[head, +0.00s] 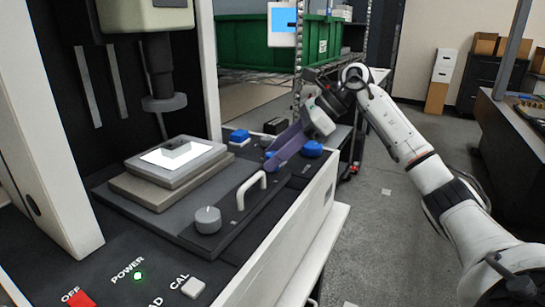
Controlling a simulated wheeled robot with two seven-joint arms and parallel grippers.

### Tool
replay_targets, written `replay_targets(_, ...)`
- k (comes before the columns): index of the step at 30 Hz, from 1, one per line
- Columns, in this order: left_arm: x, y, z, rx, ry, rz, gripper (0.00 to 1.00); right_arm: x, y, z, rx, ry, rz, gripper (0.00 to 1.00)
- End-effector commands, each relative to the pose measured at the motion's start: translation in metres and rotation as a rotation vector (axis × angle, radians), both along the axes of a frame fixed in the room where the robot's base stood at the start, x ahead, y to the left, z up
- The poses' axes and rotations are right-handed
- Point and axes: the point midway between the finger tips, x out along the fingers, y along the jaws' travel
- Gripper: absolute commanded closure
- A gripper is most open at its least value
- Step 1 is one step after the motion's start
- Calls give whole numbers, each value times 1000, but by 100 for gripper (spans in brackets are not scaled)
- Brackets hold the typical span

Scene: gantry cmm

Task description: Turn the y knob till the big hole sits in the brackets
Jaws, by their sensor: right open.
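My right gripper (277,160) comes in from the right with its purple fingers pointing down and left. It is open, and its tips are over the back right of the machine's dark deck, close to the blue knobs. One round blue knob (312,149) sits just right of the fingers. Another blue control (239,136) is to the left, further back. A grey round knob (208,219) stands at the front of the deck, apart from the gripper. I cannot read which is the y knob. The screen (284,24) shows a blue area; hole and brackets cannot be made out. My left gripper is not in view.
A lit stage with a small part (178,153) sits under the probe column (163,90). A pale handle (249,190) rises between the grey knob and the gripper. An OFF button (78,299) and a CAL button (193,287) are at the front.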

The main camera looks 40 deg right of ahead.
Motion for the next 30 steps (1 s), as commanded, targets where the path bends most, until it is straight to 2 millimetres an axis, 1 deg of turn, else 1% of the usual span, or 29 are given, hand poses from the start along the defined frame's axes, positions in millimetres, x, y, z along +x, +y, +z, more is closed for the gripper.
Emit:
replay_targets(4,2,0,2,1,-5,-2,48,5,5,-7,1,0,1,55)
replay_targets(12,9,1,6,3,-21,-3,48,6,6,-8,-1,0,1,55)
replay_targets(14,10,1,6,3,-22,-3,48,6,6,-8,-1,0,1,64)
replay_targets(18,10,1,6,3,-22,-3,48,6,6,-8,-1,0,1,87)
replay_targets(20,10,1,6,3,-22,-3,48,6,6,-8,-1,0,1,96)
replay_targets(26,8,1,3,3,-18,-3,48,5,6,-9,-3,-1,-13,96)
replay_targets(30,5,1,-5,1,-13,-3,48,5,5,-10,-6,-1,-60,96)
